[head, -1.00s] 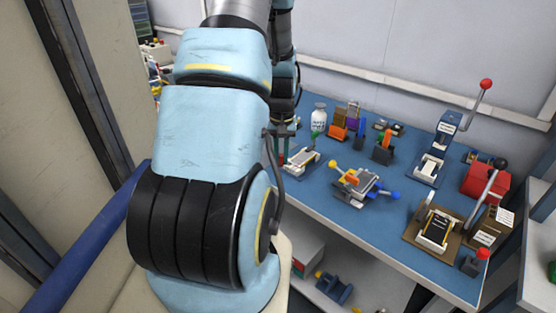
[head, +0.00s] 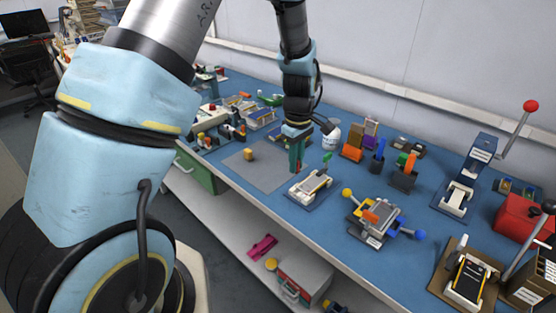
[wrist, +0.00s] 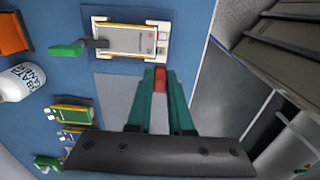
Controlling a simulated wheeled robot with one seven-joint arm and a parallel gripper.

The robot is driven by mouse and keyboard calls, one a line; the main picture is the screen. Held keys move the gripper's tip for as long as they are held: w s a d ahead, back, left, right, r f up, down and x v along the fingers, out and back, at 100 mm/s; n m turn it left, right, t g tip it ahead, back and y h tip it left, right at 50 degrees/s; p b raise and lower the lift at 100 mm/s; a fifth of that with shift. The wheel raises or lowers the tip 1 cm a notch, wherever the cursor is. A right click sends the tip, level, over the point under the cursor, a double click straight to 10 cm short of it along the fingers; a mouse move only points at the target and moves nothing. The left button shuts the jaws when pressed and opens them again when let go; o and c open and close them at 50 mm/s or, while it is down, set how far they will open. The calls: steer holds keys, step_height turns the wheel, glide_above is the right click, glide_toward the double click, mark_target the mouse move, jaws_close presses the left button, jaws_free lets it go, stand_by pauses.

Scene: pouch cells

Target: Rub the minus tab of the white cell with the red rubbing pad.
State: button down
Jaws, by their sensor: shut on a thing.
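The white cell (head: 313,184) lies flat in a pale holder with a green-handled clamp (head: 327,160) on the blue bench. In the wrist view the light cell (wrist: 128,40) lies in its holder at the top, with the clamp (wrist: 70,47) reaching over its left end. Small marks show at the cell's right end; I cannot read which tab is minus. My gripper (head: 297,168), with green fingers, is shut on the red rubbing pad (wrist: 160,80). The pad is just beyond the holder's near right edge in the wrist view; contact with a tab is not visible.
A second fixture with yellow and blue knobs (head: 375,218) stands to the right. Lever presses (head: 470,175) are farther right. A white bottle (head: 331,136) and orange blocks stand behind. A grey mat (head: 265,170) with a small yellow block lies left of the holder.

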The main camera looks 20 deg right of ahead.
mark_target(295, 190)
steer(key=shift+a+f+b, duration=0.1)
steer(key=shift+f+b, duration=0.55)
steer(key=shift+f, duration=0.2)
steer(key=shift+f+b, duration=1.5)
steer(key=shift+f, duration=0.5)
steer(key=shift+f+b, duration=0.35)
steer(key=shift+f, duration=0.25)
steer(key=shift+s, duration=0.1)
steer(key=shift+s+d, duration=0.45)
steer(key=shift+s, duration=0.1)
steer(key=shift+w, duration=0.1)
steer(key=shift+w+a, duration=0.4)
steer(key=shift+w, duration=0.15)
steer(key=shift+p, duration=0.45)
steer(key=shift+s+d, duration=0.1)
steer(key=shift+s, duration=0.05)
